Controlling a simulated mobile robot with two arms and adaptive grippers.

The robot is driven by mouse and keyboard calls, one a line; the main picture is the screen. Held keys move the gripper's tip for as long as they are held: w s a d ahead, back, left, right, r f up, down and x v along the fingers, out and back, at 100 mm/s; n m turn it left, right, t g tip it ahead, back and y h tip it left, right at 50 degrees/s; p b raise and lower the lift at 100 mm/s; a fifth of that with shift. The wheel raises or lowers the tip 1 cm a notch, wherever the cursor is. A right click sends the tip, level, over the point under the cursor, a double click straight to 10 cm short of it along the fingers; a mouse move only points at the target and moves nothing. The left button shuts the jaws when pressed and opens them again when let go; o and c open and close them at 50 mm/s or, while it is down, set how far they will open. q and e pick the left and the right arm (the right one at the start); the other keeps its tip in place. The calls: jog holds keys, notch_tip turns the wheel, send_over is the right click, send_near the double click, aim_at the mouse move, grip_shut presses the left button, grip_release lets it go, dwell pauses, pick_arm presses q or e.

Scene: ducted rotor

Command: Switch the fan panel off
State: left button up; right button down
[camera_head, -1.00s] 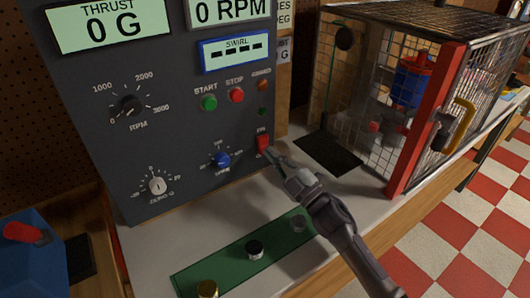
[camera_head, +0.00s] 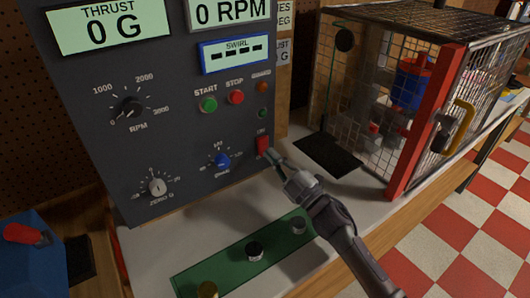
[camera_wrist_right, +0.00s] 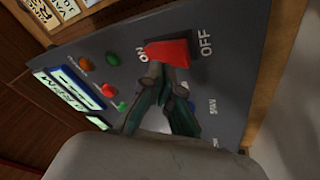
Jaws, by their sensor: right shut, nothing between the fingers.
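The dark grey fan panel (camera_head: 185,120) stands on the bench. Its displays are lit and read 0 G, 0 RPM and dashes. The red power switch (camera_head: 262,145) is at its lower right; it also shows in the right wrist view (camera_wrist_right: 168,52), between the ON and OFF labels. I cannot tell for sure which way it is tipped. My right gripper (camera_head: 270,154) is shut and empty, its fingertips at the switch's lower edge in the head view. Whether they touch it is unclear. In the wrist view the fingers (camera_wrist_right: 163,85) partly cover the panel. My left gripper is not in view.
A green tray (camera_head: 215,268) with several round weights lies in front of the panel, below my right arm. A mesh cage (camera_head: 400,60) with a red post stands to the right. A blue box (camera_head: 30,265) with a red handle is at lower left.

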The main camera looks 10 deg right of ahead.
jog(key=shift+w+a+f, duration=0.15)
jog(key=shift+w, duration=0.2)
jog(key=shift+w+a+f+b, duration=0.2)
jog(key=shift+w+b, duration=0.2)
jog(key=shift+b, duration=0.15)
dwell(0.7)
jog(key=shift+s+d, duration=0.1)
jog(key=shift+s+d+r+p, duration=0.25)
jog(key=shift+s+r+p, duration=0.15)
jog(key=shift+s+p, duration=0.3)
jog(key=s+p, duration=0.1)
jog(key=s+d+r+p, duration=0.1)
jog(key=s, duration=0.1)
jog(key=s+r+p, duration=0.1)
jog(key=shift+s+d, duration=0.15)
jog(key=shift+d, duration=0.1)
